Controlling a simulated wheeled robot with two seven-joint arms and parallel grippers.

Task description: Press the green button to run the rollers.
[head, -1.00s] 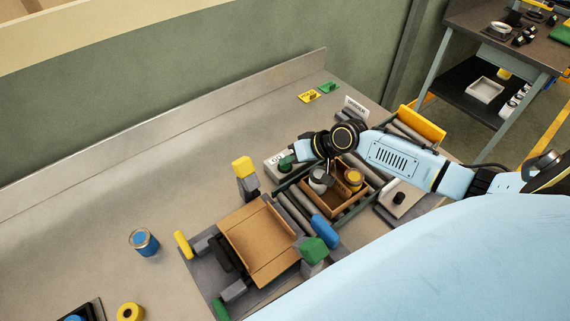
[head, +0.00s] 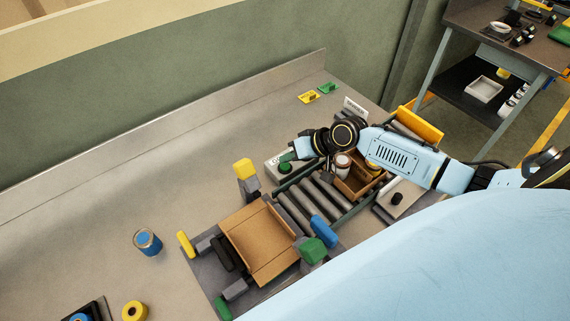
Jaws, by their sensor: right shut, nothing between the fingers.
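The green button (head: 285,167) sits on a light control box (head: 276,173) beside the roller track. My right gripper (head: 299,152) is shut and empty, with its tip close above and behind the green button; I cannot tell whether it touches. The rollers (head: 312,197) form a short track between dark green rails. A wooden box (head: 352,189) holding small cans stands on the rollers, partly hidden under my right arm. My left gripper is not in view.
A tilted cardboard tray (head: 262,243) with coloured stops lies at the near end of the track. A blue can (head: 147,241) and yellow ring (head: 134,311) are at left. A black-knobbed box (head: 397,199) stands right of the track.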

